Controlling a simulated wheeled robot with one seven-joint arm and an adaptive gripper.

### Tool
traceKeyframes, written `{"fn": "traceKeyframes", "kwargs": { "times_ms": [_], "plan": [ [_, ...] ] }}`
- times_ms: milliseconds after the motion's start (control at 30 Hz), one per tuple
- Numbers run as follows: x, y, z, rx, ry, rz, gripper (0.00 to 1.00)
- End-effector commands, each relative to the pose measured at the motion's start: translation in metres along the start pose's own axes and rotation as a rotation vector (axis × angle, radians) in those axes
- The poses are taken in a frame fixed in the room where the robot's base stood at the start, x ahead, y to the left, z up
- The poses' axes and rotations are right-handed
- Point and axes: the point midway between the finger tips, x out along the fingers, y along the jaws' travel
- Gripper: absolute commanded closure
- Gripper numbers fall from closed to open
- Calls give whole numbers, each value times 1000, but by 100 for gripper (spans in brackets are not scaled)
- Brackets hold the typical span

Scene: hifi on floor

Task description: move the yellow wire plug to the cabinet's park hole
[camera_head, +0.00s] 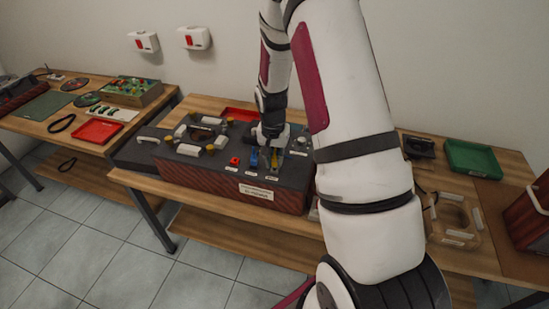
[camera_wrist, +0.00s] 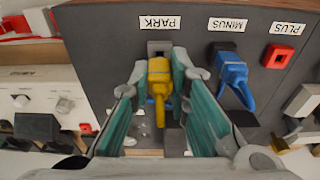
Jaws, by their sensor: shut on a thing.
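The yellow wire plug (camera_wrist: 159,80) is between the two green-padded fingers of my gripper (camera_wrist: 158,92), which is shut on it. The plug's front end is at the grey park hole (camera_wrist: 159,47), just below the PARK label (camera_wrist: 160,22). I cannot tell how deep it sits. In the head view my gripper (camera_head: 268,140) is low over the right part of the cabinet (camera_head: 220,182). The yellow plug (camera_head: 274,160) shows there as a small patch. A blue plug (camera_wrist: 232,75) is in the MINUS place, beside the gripper. The red PLUS socket (camera_wrist: 277,56) is empty.
A red tray (camera_head: 240,114) lies behind the cabinet. A green tray (camera_head: 474,157) and a clear octagonal frame (camera_head: 452,220) are to the right. Another table (camera_head: 75,140) with boards and a red tray stands at left. White knobs and blocks stand on the cabinet top.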

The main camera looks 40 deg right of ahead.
Motion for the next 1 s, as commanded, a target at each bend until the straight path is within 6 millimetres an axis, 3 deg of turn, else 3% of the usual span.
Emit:
{"fn": "traceKeyframes", "kwargs": {
  "times_ms": [1000],
  "plan": [
    [11, 0, 1, 0, 0, 0, 100]
  ]
}}
